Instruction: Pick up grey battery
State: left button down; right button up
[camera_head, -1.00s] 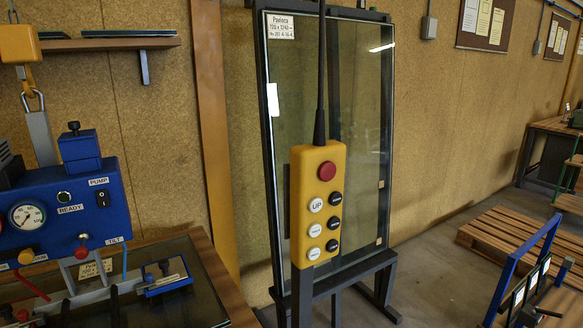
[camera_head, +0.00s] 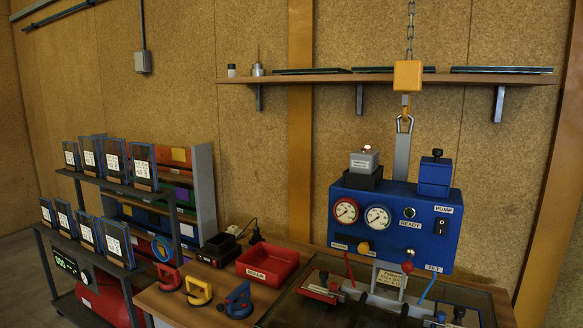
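A grey battery (camera_head: 364,160) with a small red light on top sits in a black holder (camera_head: 362,180) on top of the blue pump box (camera_head: 400,224). A blue battery-like block (camera_head: 435,172) with a black knob stands on the same box, to the right. Neither of my grippers is in view.
The pump box hangs by a hook and chain (camera_head: 410,28) above a wooden bench (camera_head: 168,301). On the bench are a black charger-like unit (camera_head: 217,244), a red tray (camera_head: 267,264) and several suction cups. A shelf (camera_head: 330,78) runs behind. A rack of glass samples (camera_head: 106,183) stands at left.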

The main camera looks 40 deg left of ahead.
aim_at(366, 160)
jog(key=u, duration=0.7)
